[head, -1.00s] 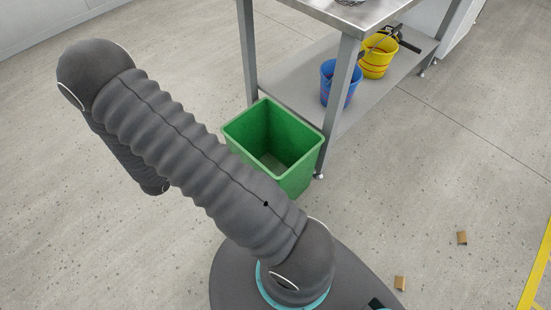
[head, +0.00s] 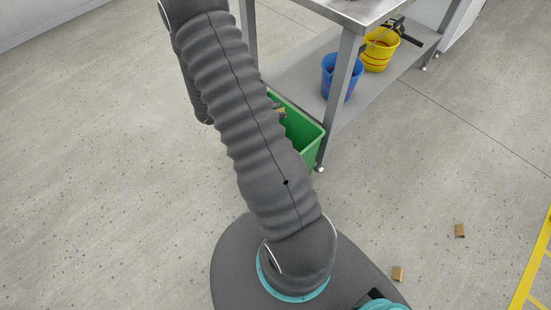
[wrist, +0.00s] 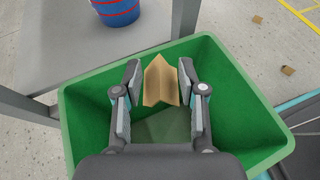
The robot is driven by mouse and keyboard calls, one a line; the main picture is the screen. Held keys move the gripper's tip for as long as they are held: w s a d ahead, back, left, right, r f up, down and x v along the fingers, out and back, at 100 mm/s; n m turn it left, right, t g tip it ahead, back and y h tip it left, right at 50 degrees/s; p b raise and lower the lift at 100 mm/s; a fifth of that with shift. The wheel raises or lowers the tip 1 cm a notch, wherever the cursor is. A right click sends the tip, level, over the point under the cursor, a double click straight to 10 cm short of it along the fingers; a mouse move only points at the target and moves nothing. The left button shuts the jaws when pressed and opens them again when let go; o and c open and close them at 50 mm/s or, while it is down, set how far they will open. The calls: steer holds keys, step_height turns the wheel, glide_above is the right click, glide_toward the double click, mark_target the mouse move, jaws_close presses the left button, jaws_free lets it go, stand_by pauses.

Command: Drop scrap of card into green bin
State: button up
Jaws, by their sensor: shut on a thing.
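In the wrist view my gripper (wrist: 160,82) is shut on a folded brown scrap of card (wrist: 160,80), held between its two fingers. The fingers and card are over the opening of the green bin (wrist: 80,140), whose floor shows below. In the head view the green bin (head: 311,141) stands on the floor by the table leg, partly hidden behind my arm. A bit of brown card (head: 280,111) shows at the bin's opening beside my arm. The gripper itself is hidden there.
A steel table (head: 343,12) has a lower shelf with a blue bucket (head: 341,76) and a yellow bucket (head: 379,50). Two other card scraps (head: 460,230) (head: 398,273) lie on the floor to the right. Open floor lies to the left.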

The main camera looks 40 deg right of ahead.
step_height(320, 180, down, 5)
steer(key=b, duration=0.2)
steer(key=shift+b, duration=0.4)
steer(key=o, duration=0.8)
steer(key=shift+a, duration=0.1)
steer(key=v, duration=1.2)
